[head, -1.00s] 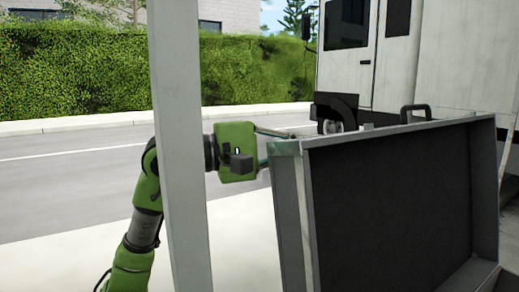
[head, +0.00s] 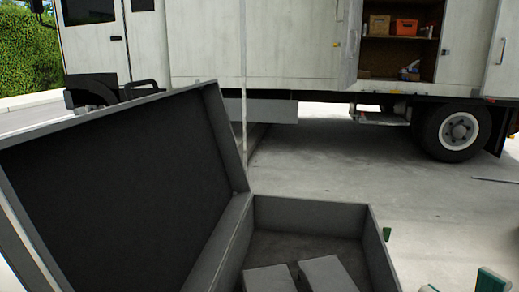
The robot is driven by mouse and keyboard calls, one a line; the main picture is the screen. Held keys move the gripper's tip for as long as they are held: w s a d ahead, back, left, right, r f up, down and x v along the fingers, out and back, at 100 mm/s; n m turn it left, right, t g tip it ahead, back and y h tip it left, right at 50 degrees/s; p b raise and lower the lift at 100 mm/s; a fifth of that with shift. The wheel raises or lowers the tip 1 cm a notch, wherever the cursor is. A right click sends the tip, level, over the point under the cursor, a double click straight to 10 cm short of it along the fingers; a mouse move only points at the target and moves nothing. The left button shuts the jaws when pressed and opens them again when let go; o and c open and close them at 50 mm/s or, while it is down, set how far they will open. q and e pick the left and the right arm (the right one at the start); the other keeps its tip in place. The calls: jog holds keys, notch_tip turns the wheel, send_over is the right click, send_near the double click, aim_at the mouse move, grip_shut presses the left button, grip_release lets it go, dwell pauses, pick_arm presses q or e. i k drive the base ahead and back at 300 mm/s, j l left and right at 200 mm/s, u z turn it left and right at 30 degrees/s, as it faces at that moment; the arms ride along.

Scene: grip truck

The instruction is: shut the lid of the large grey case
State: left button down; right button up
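The large grey case stands open in the head view. Its lid (head: 110,185) is raised on the left, its dark inner face showing, and joins the case body (head: 310,216) along the body's left edge. Two grey blocks (head: 295,276) lie in the body; its near part is cut off by the frame. Green pieces at the bottom right, probably parts of my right gripper (head: 455,285), show just right of the case's right wall. They are mostly out of frame, so its opening is unclear. My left gripper is not in view.
A white truck (head: 290,45) stands behind the case, with an open compartment (head: 400,45) holding boxes and a rear wheel (head: 458,131). A thin pale post (head: 243,90) rises behind the lid.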

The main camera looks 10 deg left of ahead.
aim_at(151, 193)
jog(key=k+j, duration=0.25)
jog(key=k, duration=0.2)
jog(key=k+j, duration=0.25)
jog(key=k, duration=0.25)
